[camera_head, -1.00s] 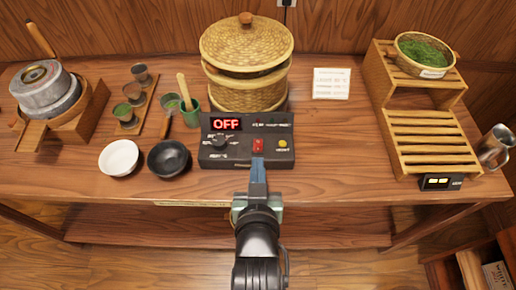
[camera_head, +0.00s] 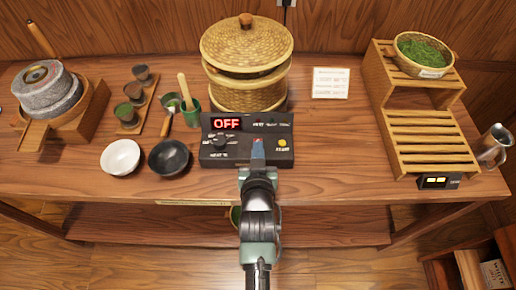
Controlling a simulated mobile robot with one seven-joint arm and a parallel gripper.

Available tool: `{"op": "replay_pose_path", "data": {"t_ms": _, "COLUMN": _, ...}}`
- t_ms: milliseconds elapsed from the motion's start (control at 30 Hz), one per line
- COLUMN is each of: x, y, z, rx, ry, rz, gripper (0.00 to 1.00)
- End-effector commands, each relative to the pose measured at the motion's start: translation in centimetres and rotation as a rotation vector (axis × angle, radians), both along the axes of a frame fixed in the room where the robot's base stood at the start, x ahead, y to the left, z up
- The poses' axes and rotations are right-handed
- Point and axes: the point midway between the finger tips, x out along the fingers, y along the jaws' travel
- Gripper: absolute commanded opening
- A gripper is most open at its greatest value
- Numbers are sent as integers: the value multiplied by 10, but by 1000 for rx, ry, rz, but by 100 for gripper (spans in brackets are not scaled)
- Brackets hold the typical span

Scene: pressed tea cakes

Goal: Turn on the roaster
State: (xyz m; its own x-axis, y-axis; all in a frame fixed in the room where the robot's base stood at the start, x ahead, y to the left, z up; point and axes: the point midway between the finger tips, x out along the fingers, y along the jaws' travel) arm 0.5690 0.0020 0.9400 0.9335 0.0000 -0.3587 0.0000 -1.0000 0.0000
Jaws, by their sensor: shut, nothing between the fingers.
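The roaster's control box (camera_head: 215,155) sits at the middle front of the table, dark, with a red lit display (camera_head: 226,123) reading OFF, a black knob (camera_head: 220,142) and a yellow button (camera_head: 282,142). A red switch (camera_head: 258,140) on the box is mostly hidden by my fingertips. The lidded woven basket (camera_head: 247,85) stands right behind the box. My gripper (camera_head: 257,148) is shut and empty, its tips over the red switch. I cannot tell whether they touch it.
A stone mill (camera_head: 46,92) stands at the left. A white bowl (camera_head: 120,157) and a black bowl (camera_head: 169,158) lie left of the box. A white card (camera_head: 331,83) and a wooden rack (camera_head: 432,142) are to the right. Bare tabletop lies between box and rack.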

Motion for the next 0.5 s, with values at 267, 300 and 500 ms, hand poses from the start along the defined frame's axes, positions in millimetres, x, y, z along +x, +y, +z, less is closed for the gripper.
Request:
{"op": "replay_pose_path", "data": {"t_ms": 267, "x": -1, "y": 0, "z": -3, "rx": 0, "ry": 0, "rz": 0, "gripper": 0}}
{"op": "replay_pose_path", "data": {"t_ms": 300, "x": -1, "y": 0, "z": -3, "rx": 0, "ry": 0, "rz": 0, "gripper": 0}}
{"op": "replay_pose_path", "data": {"t_ms": 500, "x": -3, "y": 0, "z": -17, "rx": 0, "ry": -2, "rz": 0, "gripper": 0}}
